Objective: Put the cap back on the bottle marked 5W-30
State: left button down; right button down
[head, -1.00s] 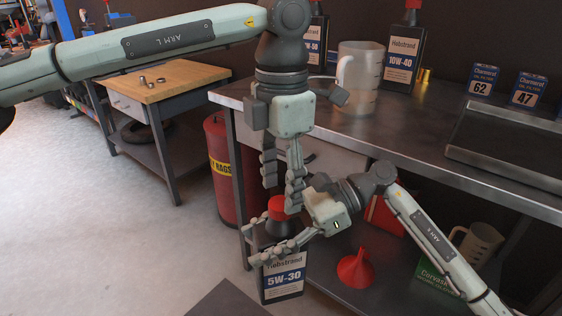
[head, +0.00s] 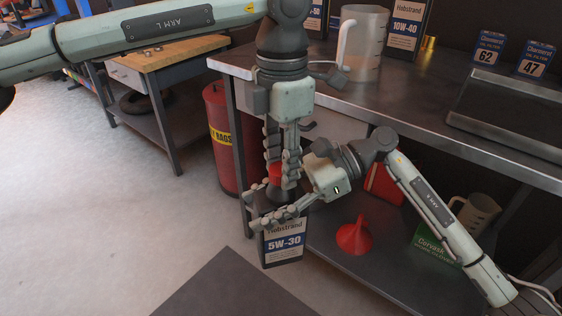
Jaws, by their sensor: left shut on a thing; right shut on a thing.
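The black bottle marked 5W-30 (head: 285,246) is upright at the lower middle of the head view, label facing me. My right gripper (head: 268,222) is shut on its upper part, across the top of the label. A red cap (head: 275,174) is in line with the dark bottle neck. My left gripper (head: 282,176) points down from above and is shut on the cap, its fingers partly hiding it. Whether the cap touches the neck or is seated on it cannot be told. Whether the bottle's base rests on anything is also unclear.
The metal bench (head: 400,125) holds a clear jug (head: 365,50), a 10W-40 bottle (head: 405,30) and filter boxes. A red funnel (head: 355,236), a green box (head: 428,250) and another jug (head: 478,213) are on its lower shelf. A red rags bin (head: 222,140) stands left.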

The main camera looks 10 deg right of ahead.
pick_arm(q)
jog(key=c, duration=1)
grip_release()
notch_tip(320, 180, up, 12)
